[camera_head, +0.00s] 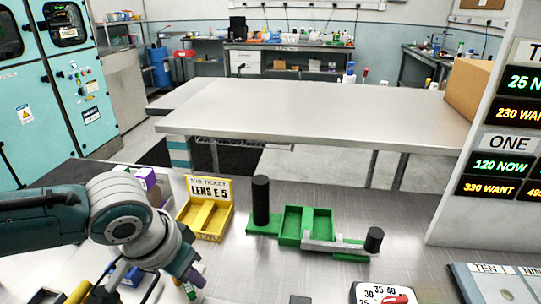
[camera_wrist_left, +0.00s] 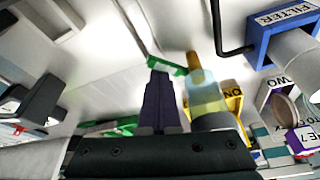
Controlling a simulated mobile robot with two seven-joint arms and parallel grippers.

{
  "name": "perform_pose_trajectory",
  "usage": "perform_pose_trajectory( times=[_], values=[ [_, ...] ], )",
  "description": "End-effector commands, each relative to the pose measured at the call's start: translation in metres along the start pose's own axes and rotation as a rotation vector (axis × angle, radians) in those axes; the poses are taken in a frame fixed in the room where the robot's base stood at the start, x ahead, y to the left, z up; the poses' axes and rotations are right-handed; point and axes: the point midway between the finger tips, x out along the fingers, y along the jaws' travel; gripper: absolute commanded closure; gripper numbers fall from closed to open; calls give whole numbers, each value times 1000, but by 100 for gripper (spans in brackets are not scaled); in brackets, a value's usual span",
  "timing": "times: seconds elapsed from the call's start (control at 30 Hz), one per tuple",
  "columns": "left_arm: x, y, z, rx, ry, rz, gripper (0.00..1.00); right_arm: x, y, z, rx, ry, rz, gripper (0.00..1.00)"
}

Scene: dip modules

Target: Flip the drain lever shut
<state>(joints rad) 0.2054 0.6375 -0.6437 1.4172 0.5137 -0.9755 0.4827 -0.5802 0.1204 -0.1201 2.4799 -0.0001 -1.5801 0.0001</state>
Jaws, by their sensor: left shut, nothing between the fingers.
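A green two-compartment fixture (camera_head: 291,224) stands on the near steel bench. A grey lever bar (camera_head: 335,246) crosses its front edge and reaches right to a short black knob (camera_head: 374,239). I take this bar to be the drain lever; a tall black cylinder (camera_head: 261,200) stands at the fixture's left end. My left gripper (camera_head: 191,279) points down at the front left, well apart from the lever. In the left wrist view its dark fingers (camera_wrist_left: 161,98) are together and empty. Green parts (camera_wrist_left: 165,65) show beyond them; the lever is not clear there. My right gripper is not seen.
A yellow tray (camera_head: 229,222) with a "LENS E 5" job ticket stands between my left arm and the fixture. A bottle (camera_wrist_left: 203,95) is close beside my fingers in the wrist view. A dial (camera_head: 385,295) and display panel (camera_head: 500,140) are at right.

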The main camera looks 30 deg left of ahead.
Motion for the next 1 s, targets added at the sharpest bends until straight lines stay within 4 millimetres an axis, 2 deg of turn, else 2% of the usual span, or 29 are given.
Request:
perform_pose_trajectory(
  times=[1.0],
  values=[
    [4,-12,-12,1,0,-3,100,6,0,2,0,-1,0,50]
  ],
)
